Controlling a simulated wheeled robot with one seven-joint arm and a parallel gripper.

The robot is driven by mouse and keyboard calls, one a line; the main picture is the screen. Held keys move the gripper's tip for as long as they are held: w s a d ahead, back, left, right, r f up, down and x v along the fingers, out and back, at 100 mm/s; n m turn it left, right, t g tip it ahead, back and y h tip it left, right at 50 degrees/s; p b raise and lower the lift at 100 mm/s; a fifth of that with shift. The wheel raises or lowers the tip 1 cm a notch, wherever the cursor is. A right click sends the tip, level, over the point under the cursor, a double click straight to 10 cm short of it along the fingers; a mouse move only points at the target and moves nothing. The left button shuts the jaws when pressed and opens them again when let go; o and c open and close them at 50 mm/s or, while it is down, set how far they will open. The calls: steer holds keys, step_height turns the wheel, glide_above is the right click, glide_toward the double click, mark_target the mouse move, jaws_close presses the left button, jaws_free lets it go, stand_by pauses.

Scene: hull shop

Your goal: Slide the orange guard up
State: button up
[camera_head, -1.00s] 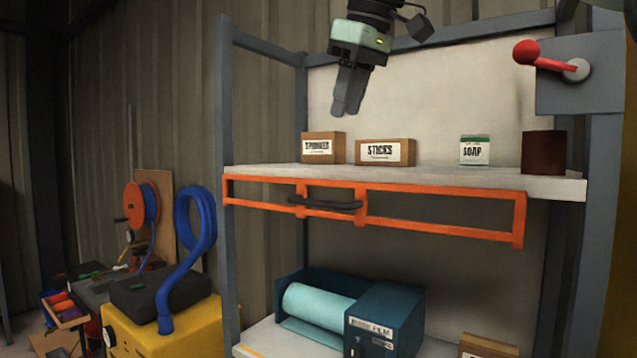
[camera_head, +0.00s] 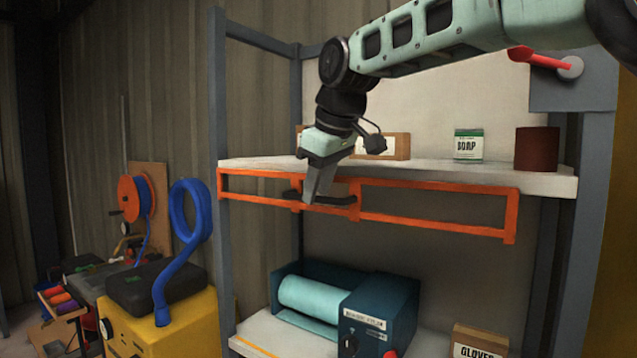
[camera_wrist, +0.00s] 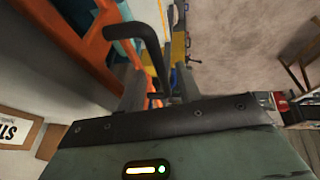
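The orange guard (camera_head: 432,209) is a long open frame along the front edge of the upper shelf, hanging a little below the shelf top. Its black bar handle (camera_head: 338,199) sits left of the guard's middle. My gripper (camera_head: 314,198) points down at the left part of this handle. In the wrist view, my gripper (camera_wrist: 160,90) has its two fingers apart, with the handle (camera_wrist: 152,50) running between them and gaps visible beside it. The guard also shows there (camera_wrist: 90,48) at upper left. My fingers hide part of the handle in the head view.
The upper shelf (camera_head: 440,176) holds a sticks box, partly hidden by my arm, a soap box (camera_head: 468,145) and a brown cylinder (camera_head: 537,149). A red lever (camera_head: 540,59) is at upper right. Below stand a blue film machine (camera_head: 380,320) and a gloves box (camera_head: 478,342).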

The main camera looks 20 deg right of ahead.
steer(key=shift+f, duration=0.1)
jaws_close()
step_height(320, 180, up, 10)
steer(key=p, duration=0.7)
steer(key=shift+f, duration=0.15)
steer(key=shift+w, duration=0.1)
jaws_free()
step_height(320, 180, up, 16)
steer(key=b, duration=0.1)
glide_above(318, 197)
steer(key=s+d, duration=0.2)
steer(key=s, duration=0.5)
steer(key=shift+s+a+f, duration=0.1)
steer(key=shift+a+f, duration=0.05)
steer(key=shift+a, duration=0.05)
steer(key=shift+f, duration=0.1)
